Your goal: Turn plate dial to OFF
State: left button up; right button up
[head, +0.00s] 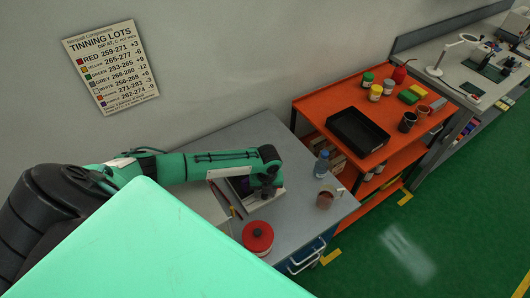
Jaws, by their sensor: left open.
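I cannot make out a plate dial or an OFF mark in the head view. My left arm reaches in from the left over the grey table. My left gripper (267,191) points down at the table's middle, and its fingertips are small and dark here. It is open. A low white-edged box or device (221,173) is just under and beside the gripper, partly hidden by it. I cannot tell whether they touch. My right gripper is out of view.
On the grey table (291,222) stand a red round tin (257,237), a bottle (321,164) and a brownish cup (325,199). An orange shelf cart (315,104) with a black tray (357,132) stands to the right. A tinning chart (111,68) hangs on the wall.

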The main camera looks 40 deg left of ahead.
pick_arm(q)
jog(key=shift+f, duration=0.1)
grip_shut()
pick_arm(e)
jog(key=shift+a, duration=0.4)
pick_arm(q)
jog(key=shift+n, duration=0.4)
jog(key=n, duration=0.4)
jog(key=shift+a+n, duration=0.1)
jog(key=shift+n, duration=0.3)
jog(key=n, duration=0.4)
jog(key=shift+n, duration=1.2)
jog(key=shift+h, duration=0.3)
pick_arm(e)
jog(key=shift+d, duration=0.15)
